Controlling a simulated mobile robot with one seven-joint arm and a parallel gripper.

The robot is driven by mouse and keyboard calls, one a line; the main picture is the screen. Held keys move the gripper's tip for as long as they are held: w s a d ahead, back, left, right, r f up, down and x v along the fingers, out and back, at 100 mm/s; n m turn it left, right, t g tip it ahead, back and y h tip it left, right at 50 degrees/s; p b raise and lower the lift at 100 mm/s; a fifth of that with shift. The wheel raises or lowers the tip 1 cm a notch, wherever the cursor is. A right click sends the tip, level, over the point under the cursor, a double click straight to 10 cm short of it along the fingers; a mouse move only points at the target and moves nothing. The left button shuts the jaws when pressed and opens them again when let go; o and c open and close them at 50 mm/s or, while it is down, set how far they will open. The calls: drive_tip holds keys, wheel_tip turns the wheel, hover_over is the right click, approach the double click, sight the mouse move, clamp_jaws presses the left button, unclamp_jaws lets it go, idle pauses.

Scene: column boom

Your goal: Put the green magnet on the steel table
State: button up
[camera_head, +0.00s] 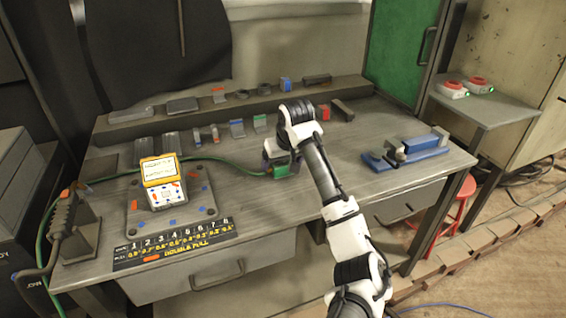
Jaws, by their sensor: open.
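A small green block (281,171), which looks like the green magnet, is at the end of my arm, low over the bench top. My gripper (276,163) is open beside it, with its fingers mostly hidden by my own wrist. I cannot tell whether the fingers touch or straddle the block, or whether it rests on the surface. The grey, streaked top of the workbench, seemingly the steel table (330,186), spreads around it.
A grey plate (135,222) with a yellow-and-white device (160,182) stands left. A green cable (222,165) crosses the bench toward my gripper. A blue vise-like tool (405,152) lies right. Small parts line the back shelf (165,119). The front middle is clear.

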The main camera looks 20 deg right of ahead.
drive_tip(key=b+v, duration=0.1)
drive_tip(key=v, duration=1.1)
drive_tip(key=shift+r, duration=0.15)
